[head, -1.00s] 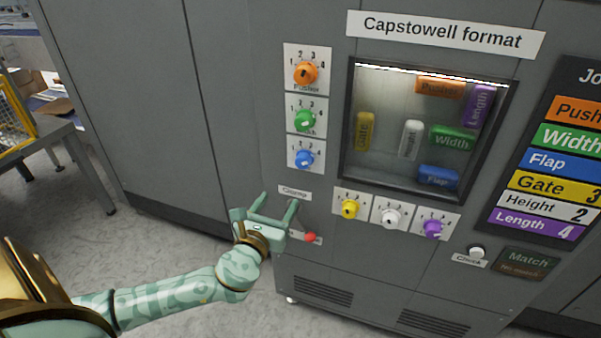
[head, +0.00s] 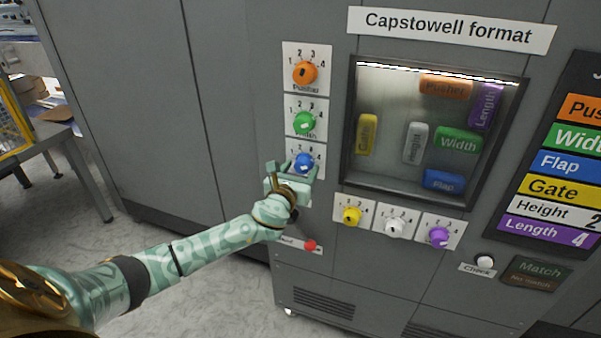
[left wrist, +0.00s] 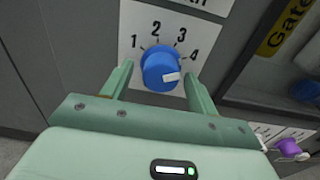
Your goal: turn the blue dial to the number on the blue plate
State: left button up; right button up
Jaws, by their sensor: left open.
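The blue dial (head: 303,163) is the lowest of three dials in a column on the grey cabinet. In the left wrist view the dial (left wrist: 160,66) shows numbers 1 to 4 around it, and its white mark points right, near the 4. The blue plate (head: 562,163) reads "Flap" at the right edge of the head view; its number is outside the picture. My left gripper (head: 292,170) is open at the dial's lower side. In the wrist view its fingers (left wrist: 157,74) stand either side of the dial; contact cannot be told. My right gripper is not in view.
An orange dial (head: 304,73) and a green dial (head: 304,123) sit above. Yellow (head: 351,216), white (head: 395,227) and purple (head: 438,237) dials are right of my gripper, below a window (head: 347,130) with coloured blocks. A red button (head: 310,246) lies below my wrist.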

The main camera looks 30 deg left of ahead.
pick_arm(q)
jog(key=c, duration=1)
